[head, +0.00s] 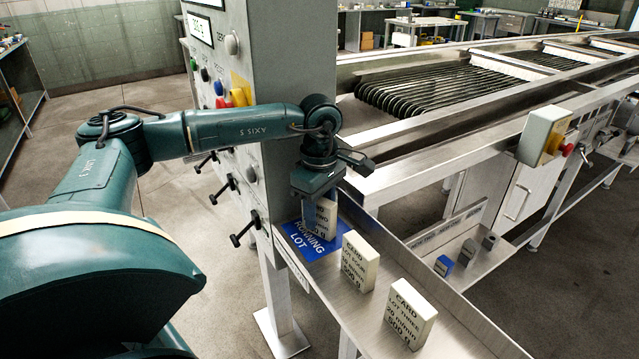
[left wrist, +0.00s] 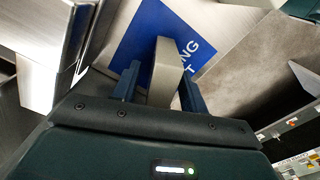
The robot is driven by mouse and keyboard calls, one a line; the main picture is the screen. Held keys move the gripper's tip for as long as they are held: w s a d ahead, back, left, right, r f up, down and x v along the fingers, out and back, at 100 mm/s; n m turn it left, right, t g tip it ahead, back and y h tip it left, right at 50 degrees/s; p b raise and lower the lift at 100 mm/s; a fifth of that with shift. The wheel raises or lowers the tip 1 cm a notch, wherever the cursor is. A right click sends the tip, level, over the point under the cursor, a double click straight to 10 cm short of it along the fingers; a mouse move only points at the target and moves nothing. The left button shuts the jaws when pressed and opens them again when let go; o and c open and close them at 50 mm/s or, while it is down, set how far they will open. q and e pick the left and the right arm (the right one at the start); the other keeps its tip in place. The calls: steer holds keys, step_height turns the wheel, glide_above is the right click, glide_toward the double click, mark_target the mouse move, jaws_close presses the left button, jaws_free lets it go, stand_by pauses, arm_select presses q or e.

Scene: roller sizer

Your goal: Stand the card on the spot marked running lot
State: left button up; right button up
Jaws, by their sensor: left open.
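A blue spot marked running lot (head: 300,243) lies on the metal shelf beside the grey control column. A pale card (head: 320,221) stands upright on its back part; its text is partly readable. My left gripper (head: 322,194) is just above this card, pointing down. In the left wrist view the card (left wrist: 167,68) stands between the two open blue fingers (left wrist: 158,88), with the blue spot (left wrist: 140,35) behind it. Whether a finger touches the card, I cannot tell. My right gripper is in neither view.
Two more cards stand on the shelf, one in the middle (head: 360,262) and one marked lot three (head: 408,314) nearer the front. Small blue and grey blocks (head: 466,252) sit on a side ledge. The control column (head: 290,90) rises close to my left arm.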

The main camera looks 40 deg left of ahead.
arm_select(q)
step_height(320, 180, up, 11)
steer(key=shift+f+b, duration=0.15)
steer(key=shift+b, duration=0.15)
stand_by(0.5)
